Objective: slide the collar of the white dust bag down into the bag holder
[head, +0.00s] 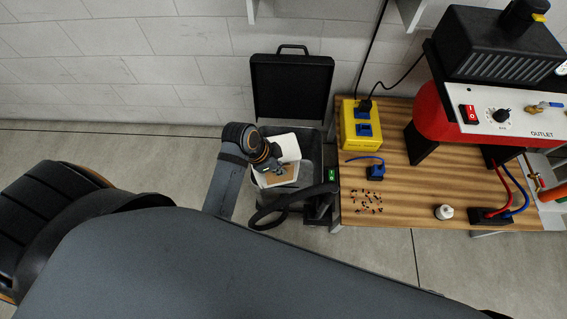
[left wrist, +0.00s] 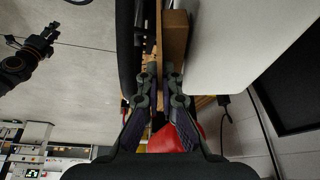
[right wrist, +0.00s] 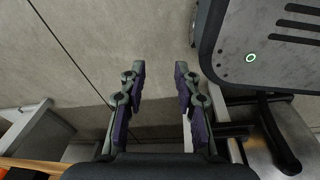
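The white dust bag (head: 287,148) is at the mouth of the open grey dust-collector bin (head: 308,146), tilted, with its tan collar (head: 280,177) facing up toward the head camera. My left gripper (head: 272,168) is over the collar. In the left wrist view my left gripper (left wrist: 159,72) has its fingertips close together on the thin edge of the tan collar (left wrist: 175,36), with the white bag (left wrist: 235,45) beside it on the right. The bag holder is not clearly visible; arm and bag cover much of the bin. My right gripper (right wrist: 159,75) is open and empty above the floor.
The bin's black lid (head: 291,88) stands open against the wall. A black hose (head: 285,208) curves at its front. Right of it is a wooden bench (head: 400,185) with a yellow power box (head: 361,125), small loose parts and a red machine (head: 445,120).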

